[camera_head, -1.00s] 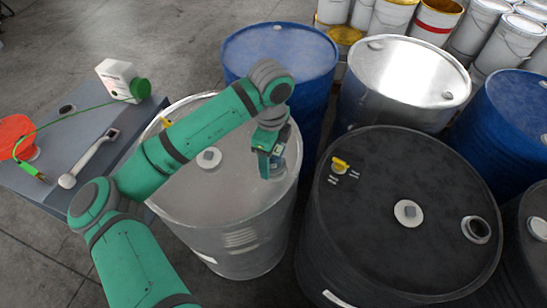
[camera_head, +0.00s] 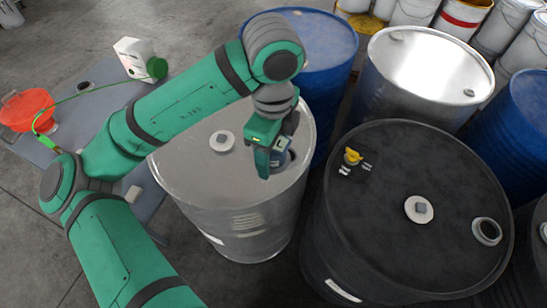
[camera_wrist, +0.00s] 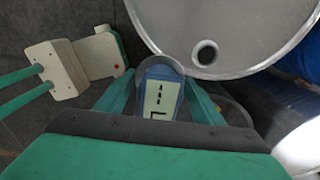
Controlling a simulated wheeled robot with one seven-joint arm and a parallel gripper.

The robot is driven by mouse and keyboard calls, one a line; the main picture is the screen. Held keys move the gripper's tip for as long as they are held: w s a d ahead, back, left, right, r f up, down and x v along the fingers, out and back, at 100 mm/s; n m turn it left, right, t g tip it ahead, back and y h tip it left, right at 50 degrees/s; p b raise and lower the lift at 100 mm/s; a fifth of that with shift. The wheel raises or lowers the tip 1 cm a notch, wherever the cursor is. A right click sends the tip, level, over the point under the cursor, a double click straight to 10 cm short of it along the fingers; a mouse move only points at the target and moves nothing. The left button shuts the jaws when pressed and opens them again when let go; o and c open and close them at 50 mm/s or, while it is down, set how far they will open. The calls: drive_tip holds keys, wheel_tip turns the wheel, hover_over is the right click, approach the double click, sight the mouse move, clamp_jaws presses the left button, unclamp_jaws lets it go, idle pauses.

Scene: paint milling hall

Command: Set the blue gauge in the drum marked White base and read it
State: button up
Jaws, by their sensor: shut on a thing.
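My gripper (camera_head: 268,170) is over the right part of a pale grey steel drum (camera_head: 235,222) and is shut on the blue gauge (camera_head: 280,152). In the wrist view the blue gauge (camera_wrist: 160,94) is between the fingers, with a pale display whose dark marks I cannot read. The grey drum lid (camera_wrist: 245,28) shows beyond it with an open round hole (camera_wrist: 206,53); the gauge is beside that hole in the picture. Its height above the lid is unclear. No "White base" marking is readable on any drum.
A black drum (camera_head: 400,255) with a yellow fitting (camera_head: 352,156) stands close on the right. A blue drum (camera_head: 325,40) and a shiny steel drum (camera_head: 420,68) stand behind. Left is a grey bench (camera_head: 72,120) with a white jug (camera_head: 135,58) and a red-orange funnel (camera_head: 28,108).

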wheel_tip(320, 180, up, 6)
idle(0.4)
drive_tip(key=shift+w+d, duration=0.1)
drive_tip(key=shift+d, duration=0.05)
idle(0.5)
